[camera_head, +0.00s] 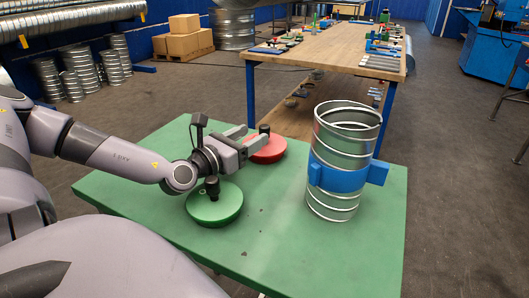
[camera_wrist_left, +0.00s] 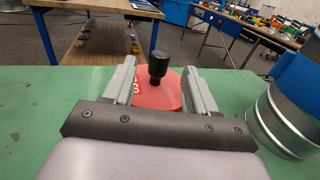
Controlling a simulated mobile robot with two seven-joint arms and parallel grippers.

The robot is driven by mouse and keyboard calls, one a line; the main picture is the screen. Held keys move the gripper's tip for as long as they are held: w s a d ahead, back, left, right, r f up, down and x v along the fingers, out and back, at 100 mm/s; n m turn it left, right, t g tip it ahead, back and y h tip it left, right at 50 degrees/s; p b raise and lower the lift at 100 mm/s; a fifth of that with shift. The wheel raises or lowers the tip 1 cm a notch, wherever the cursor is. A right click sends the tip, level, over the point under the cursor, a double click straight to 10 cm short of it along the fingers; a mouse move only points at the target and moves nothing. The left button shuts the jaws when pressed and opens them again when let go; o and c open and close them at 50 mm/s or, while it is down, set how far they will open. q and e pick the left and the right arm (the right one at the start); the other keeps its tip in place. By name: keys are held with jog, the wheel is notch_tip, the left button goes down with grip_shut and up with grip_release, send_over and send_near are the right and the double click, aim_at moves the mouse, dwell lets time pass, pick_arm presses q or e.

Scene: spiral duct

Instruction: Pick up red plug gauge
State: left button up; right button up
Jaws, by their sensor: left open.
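The red plug gauge (camera_head: 268,148) is a red disc with an upright black knob, lying on the green table. It also shows in the left wrist view (camera_wrist_left: 172,92), with its black knob between and beyond my finger tips. My left gripper (camera_head: 243,138) is open and reaches toward the red plug gauge; its fingers hide part of the disc in both views. I cannot tell whether they touch it. A green plug gauge (camera_head: 215,205) with a black knob lies on the table below my left wrist. My right gripper is not in view.
A spiral metal duct (camera_head: 334,190) with a blue clamp (camera_head: 340,178) stands upright on the right of the green table (camera_head: 280,245). It also shows in the left wrist view (camera_wrist_left: 290,115). A wooden workbench (camera_head: 330,48) with tools stands behind. The table's front middle is clear.

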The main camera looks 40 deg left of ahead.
aim_at(260, 129)
pick_arm(q)
jog(key=shift+w+a+b, duration=0.2)
jog(key=shift+w+b, duration=0.2)
jog(key=shift+w, duration=0.5)
jog(key=shift+w+b, duration=0.3)
jog(key=shift+w, duration=0.4)
jog(key=shift+w+r, duration=0.15)
jog(key=shift+w, duration=0.15)
jog(key=shift+w+a, duration=0.1)
jog(key=shift+w, duration=0.45)
jog(key=shift+w+p, duration=0.3)
jog(key=shift+w, duration=0.15)
grip_shut()
